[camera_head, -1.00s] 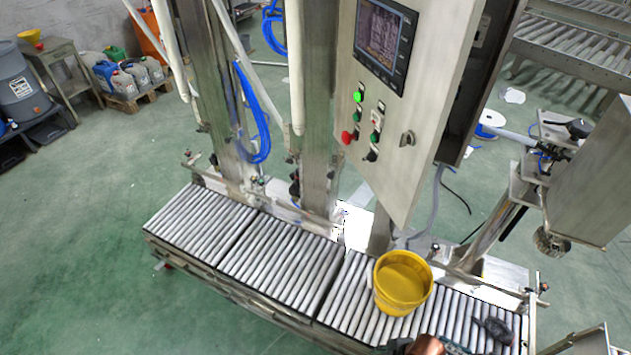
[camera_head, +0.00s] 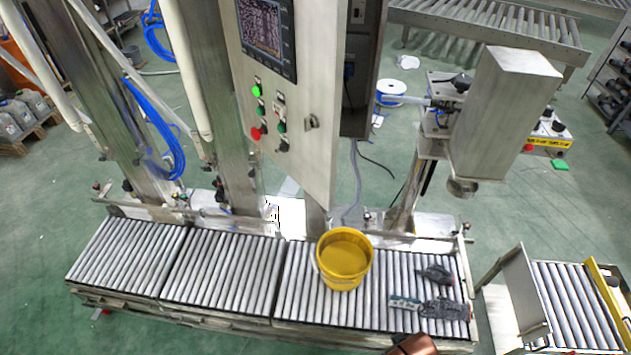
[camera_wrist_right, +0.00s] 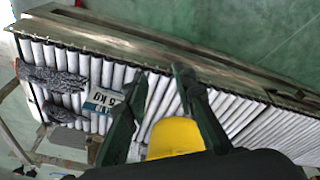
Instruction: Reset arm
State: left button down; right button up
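A yellow bucket (camera_head: 344,258) stands upright on the roller conveyor (camera_head: 215,265) in the head view, on the right-hand section. My right gripper (camera_wrist_right: 162,72) is open in the right wrist view, with its two dark green fingers apart and nothing held between them. A yellow surface (camera_wrist_right: 174,136), which looks like the bucket, shows between the fingers, its lower part hidden by the gripper body. A copper-coloured piece (camera_head: 414,346), probably of my arm, shows at the bottom edge of the head view. My left gripper is not in view.
Two dark objects (camera_head: 435,275) and a white label (camera_head: 404,302) lie on the rollers right of the bucket. A control cabinet (camera_head: 290,150) stands behind the conveyor. A second roller stand (camera_head: 575,300) is at the right. The left sections of rollers are clear.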

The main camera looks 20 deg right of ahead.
jog(key=s+a+f+p, duration=0.1)
jog(key=s+f, duration=0.2)
jog(key=f, duration=0.8)
jog(key=s+f+p, duration=0.2)
jog(key=f, duration=0.9)
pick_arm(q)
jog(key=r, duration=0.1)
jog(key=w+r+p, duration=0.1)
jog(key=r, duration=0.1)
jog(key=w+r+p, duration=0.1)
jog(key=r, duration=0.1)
pick_arm(e)
jog(key=s+f+g, duration=0.1)
jog(key=s+f, duration=0.5)
jog(key=s, duration=0.3)
jog(key=s+f+n, duration=0.1)
jog(key=s+f, duration=0.5)
jog(key=s, duration=0.4)
jog(key=shift+a+f+g+y, duration=0.2)
jog(key=shift+g+y, duration=0.1)
jog(key=shift+g, duration=0.1)
